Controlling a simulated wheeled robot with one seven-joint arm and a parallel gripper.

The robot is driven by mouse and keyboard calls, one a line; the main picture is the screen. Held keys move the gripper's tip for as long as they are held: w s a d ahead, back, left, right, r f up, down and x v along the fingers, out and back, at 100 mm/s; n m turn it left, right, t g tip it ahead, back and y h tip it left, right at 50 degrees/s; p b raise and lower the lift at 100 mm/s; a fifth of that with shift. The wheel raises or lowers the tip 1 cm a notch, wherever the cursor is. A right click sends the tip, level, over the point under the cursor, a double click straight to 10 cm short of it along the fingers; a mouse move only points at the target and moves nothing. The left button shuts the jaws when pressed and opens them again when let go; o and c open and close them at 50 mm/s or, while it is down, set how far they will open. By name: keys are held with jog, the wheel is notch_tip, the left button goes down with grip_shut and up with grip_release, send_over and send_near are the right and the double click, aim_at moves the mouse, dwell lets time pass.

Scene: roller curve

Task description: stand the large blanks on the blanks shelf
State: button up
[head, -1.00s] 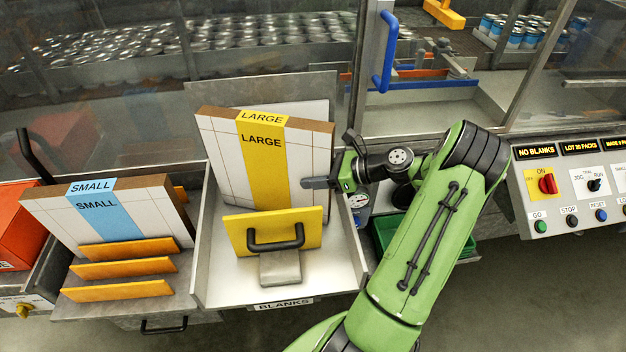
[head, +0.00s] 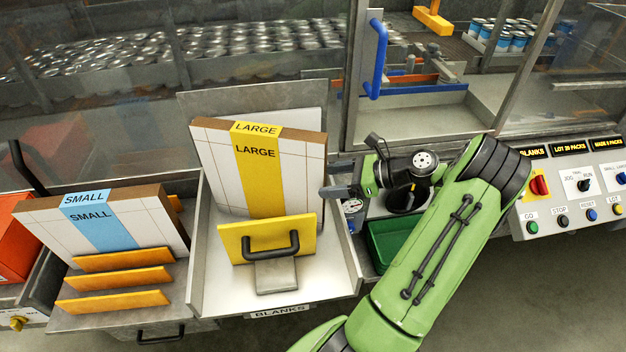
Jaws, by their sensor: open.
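The large blanks (head: 288,172), a boxy stack with brown edges, white faces and a yellow LARGE band, stand upright, leaning slightly back, on the blanks shelf (head: 330,277). A yellow plate (head: 236,240) with a black handle stands in front of them on a grey block. My gripper (head: 328,191) is open and empty just to the right of the stack, a small gap from its right edge. Its finger details are small in the head view.
Small blanks (head: 137,222) with a blue band stand in a rack with orange dividers at left. A green bin (head: 391,243) sits beneath my arm. A control panel (head: 575,190) is at right. A clear guard with a blue handle (head: 375,62) rises behind.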

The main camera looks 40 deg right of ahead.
jog(key=v, duration=0.5)
jog(key=shift+s+p, duration=0.15)
jog(key=shift+p, duration=0.25)
